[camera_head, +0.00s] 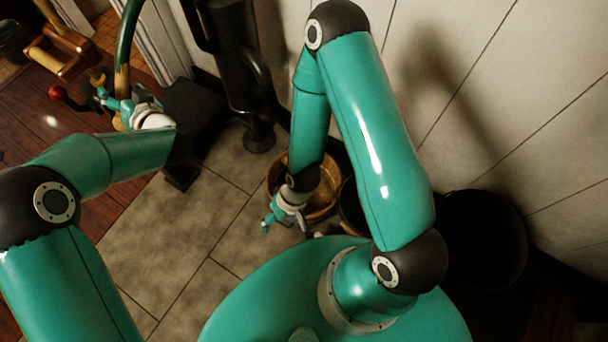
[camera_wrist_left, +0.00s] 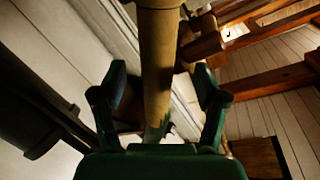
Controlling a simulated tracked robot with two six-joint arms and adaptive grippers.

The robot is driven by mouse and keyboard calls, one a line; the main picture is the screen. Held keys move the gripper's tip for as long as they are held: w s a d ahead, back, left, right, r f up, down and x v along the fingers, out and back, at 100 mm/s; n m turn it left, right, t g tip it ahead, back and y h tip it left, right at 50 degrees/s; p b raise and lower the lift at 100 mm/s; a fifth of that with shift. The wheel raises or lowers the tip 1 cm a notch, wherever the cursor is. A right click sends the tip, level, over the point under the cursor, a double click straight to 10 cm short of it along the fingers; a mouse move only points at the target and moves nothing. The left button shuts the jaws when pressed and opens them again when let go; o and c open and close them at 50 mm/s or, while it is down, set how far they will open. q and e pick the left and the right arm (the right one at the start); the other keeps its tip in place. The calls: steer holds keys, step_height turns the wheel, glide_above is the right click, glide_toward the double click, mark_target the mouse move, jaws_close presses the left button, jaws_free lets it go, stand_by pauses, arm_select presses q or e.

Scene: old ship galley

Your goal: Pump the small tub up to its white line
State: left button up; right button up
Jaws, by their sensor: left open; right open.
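The black pump (camera_head: 232,60) stands against the wall. Its green curved lever (camera_head: 126,35) comes down to a tan grip (camera_head: 121,80). My left gripper (camera_head: 118,104) is open at this grip. In the left wrist view the tan grip (camera_wrist_left: 158,50) stands between its spread fingers, with gaps on both sides. A small brown tub (camera_head: 325,195) stands on the floor below and right of the pump, partly hidden by my right arm. I cannot make out a white line or the water level. My right gripper (camera_head: 284,222) is open and empty beside the tub's near left rim.
A dark vessel (camera_head: 352,208) stands right of the tub, mostly behind my right arm. A large dark bucket (camera_head: 485,238) stands by the wall at right. A red ball (camera_head: 57,92) and wooden frame (camera_head: 65,50) are at upper left. The tiled floor (camera_head: 190,235) between my arms is clear.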

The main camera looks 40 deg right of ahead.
arm_select(q)
steer(key=s+d+r, duration=0.1)
steer(key=s, duration=0.9)
steer(key=shift+s+r+p, duration=0.3)
steer(key=shift+s, duration=0.1)
